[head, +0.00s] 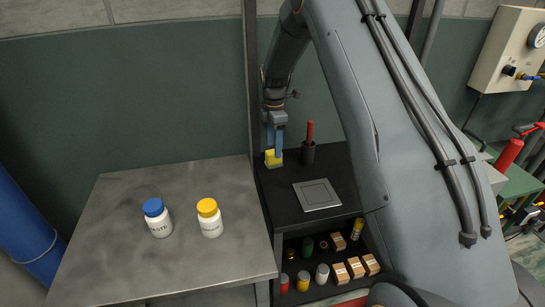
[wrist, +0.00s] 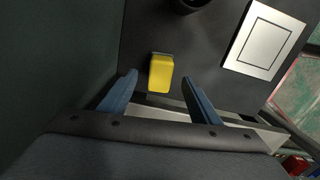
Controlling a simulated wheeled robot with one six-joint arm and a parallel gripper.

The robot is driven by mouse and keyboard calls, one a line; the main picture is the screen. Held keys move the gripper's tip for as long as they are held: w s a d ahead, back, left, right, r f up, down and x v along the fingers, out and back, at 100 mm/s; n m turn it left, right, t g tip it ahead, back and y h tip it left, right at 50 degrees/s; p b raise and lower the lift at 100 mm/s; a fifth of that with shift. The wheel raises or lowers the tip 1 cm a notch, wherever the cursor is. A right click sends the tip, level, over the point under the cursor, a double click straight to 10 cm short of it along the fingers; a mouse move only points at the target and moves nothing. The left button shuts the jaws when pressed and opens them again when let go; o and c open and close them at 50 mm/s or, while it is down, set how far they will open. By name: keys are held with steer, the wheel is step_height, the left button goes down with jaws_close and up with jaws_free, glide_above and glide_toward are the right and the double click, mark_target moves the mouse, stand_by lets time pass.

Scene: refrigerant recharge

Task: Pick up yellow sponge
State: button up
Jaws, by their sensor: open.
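The yellow sponge (wrist: 161,74) lies on the black shelf top, between and just beyond my two blue fingertips in the wrist view. In the head view the sponge (head: 273,158) is at the left part of the black top, right under my gripper (head: 276,148). My gripper (wrist: 160,88) is open, with one finger on each side of the sponge's line and a gap on both sides. No contact with the sponge shows in the wrist view. In the head view the fingers partly cover the sponge, so the height between them is hard to judge.
A dark cup holding a red-handled tool (head: 309,142) stands right of the sponge. A flat grey square plate (head: 317,194) lies nearer on the black top (head: 284,198). A blue-capped bottle (head: 157,218) and a yellow-capped bottle (head: 209,218) stand on the metal table (head: 110,205).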

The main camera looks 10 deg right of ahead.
mark_target(274, 158)
steer(key=shift+f+p, duration=1.45)
steer(key=shift+f, duration=1.6)
steer(key=c, duration=1.2)
steer(key=shift+o, duration=0.2)
steer(key=shift+s+r+b, duration=0.1)
steer(key=shift+r+b, duration=0.05)
steer(key=shift+b, duration=0.15)
